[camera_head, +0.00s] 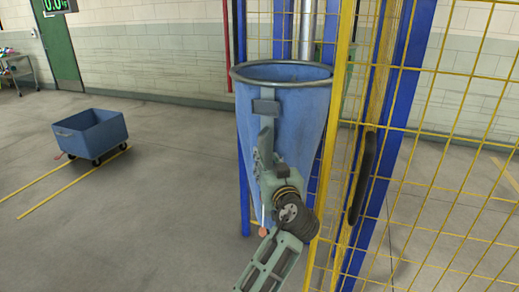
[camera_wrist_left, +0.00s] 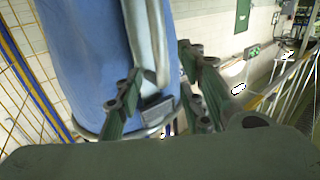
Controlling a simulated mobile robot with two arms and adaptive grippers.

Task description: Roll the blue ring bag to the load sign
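The blue ring bag (camera_head: 300,110) is a tall tapering bag hanging from a grey metal ring, beside a blue and yellow frame. A grey plate and strap show on its front side. My left gripper (camera_head: 265,145) is in front of the bag, overlapping it in the head view. In the left wrist view the fingers (camera_wrist_left: 165,95) stand apart, with a grey bar (camera_wrist_left: 148,40) and the blue bag (camera_wrist_left: 85,60) between or just beyond them. I cannot tell whether they touch. My right gripper is not in view.
A yellow mesh fence (camera_head: 450,160) with blue posts (camera_head: 395,110) is close on the right. A blue wheeled cart (camera_head: 92,132) stands on the left between yellow floor lines. A green door (camera_head: 60,50) is behind it. The floor between cart and bag is clear.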

